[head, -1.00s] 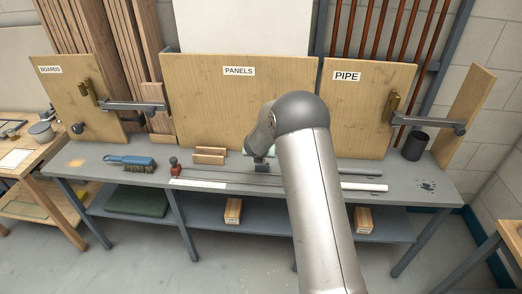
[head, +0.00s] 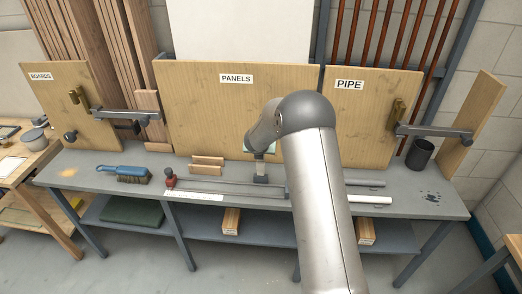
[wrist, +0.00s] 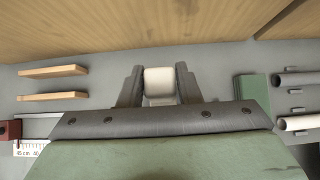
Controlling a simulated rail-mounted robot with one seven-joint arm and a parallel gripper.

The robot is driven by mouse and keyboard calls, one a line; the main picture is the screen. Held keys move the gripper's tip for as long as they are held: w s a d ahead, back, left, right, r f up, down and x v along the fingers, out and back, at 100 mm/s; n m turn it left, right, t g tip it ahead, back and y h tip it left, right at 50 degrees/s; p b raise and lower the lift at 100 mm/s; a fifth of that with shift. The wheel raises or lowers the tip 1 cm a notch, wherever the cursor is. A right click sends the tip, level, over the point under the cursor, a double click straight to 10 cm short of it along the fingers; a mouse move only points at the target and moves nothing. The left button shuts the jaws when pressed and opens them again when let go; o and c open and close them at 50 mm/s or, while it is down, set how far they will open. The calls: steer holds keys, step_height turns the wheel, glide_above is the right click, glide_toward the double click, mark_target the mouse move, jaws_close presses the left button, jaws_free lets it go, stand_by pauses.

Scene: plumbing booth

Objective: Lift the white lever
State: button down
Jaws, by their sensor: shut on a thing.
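The white lever (wrist: 159,86) shows in the wrist view as a pale, rounded block between the two dark fingers of my gripper (wrist: 159,92). My gripper is shut on it, with a finger on either side. In the head view my gripper (head: 260,178) is low over the back half of the grey bench, left of my large arm link. The lever cannot be made out there. Its lower part and mounting are hidden in the wrist view.
A red stop (head: 169,179) and a white scale (head: 193,197) lie left of my gripper. Wooden strips (head: 207,164) lie behind. A white pipe (head: 370,200) and a black cup (head: 420,154) are to the right. The panels board (head: 235,115) stands close behind.

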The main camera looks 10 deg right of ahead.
steer(key=shift+r, duration=0.1)
steer(key=c, duration=1)
jaws_free()
steer(key=shift+c, duration=0.2)
steer(key=v, duration=1.7)
steer(key=shift+s, duration=0.15)
steer(key=shift+r, duration=0.15)
